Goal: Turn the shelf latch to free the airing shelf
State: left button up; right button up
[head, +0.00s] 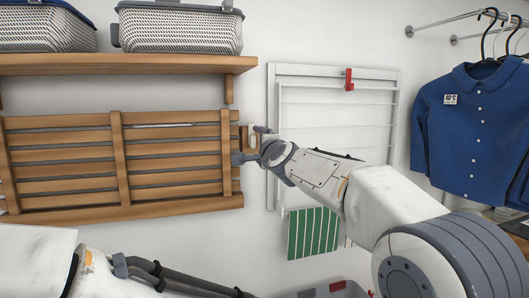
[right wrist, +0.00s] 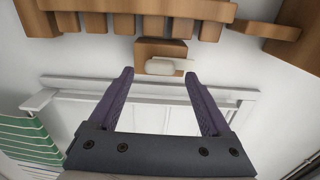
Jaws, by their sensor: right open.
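The airing shelf (head: 170,150), a slatted wooden panel, hangs flat against the wall at the left of the head view. The shelf latch is a cream bar (right wrist: 168,67) on a small wooden block (right wrist: 160,47), ahead of my fingertips in the right wrist view. In the head view the block (head: 244,138) is at the shelf's right edge, partly hidden by my right gripper (head: 250,148). My right gripper (right wrist: 158,82) is open and empty, its two purple-grey fingers apart, with the cream bar just beyond them. My left arm shows at the lower left; its fingers are not visible.
A wooden wall shelf (head: 130,65) with baskets (head: 181,30) is above. A white wall rack (head: 335,75) with a red clip (head: 349,79) is behind my right arm; a green striped cloth (head: 313,233) hangs below. A blue shirt (head: 470,120) hangs at right.

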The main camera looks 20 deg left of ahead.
jog(key=b+v, duration=0.3)
jog(key=v, duration=0.6)
jog(key=shift+b, duration=0.4)
jog(key=shift+w, duration=0.1)
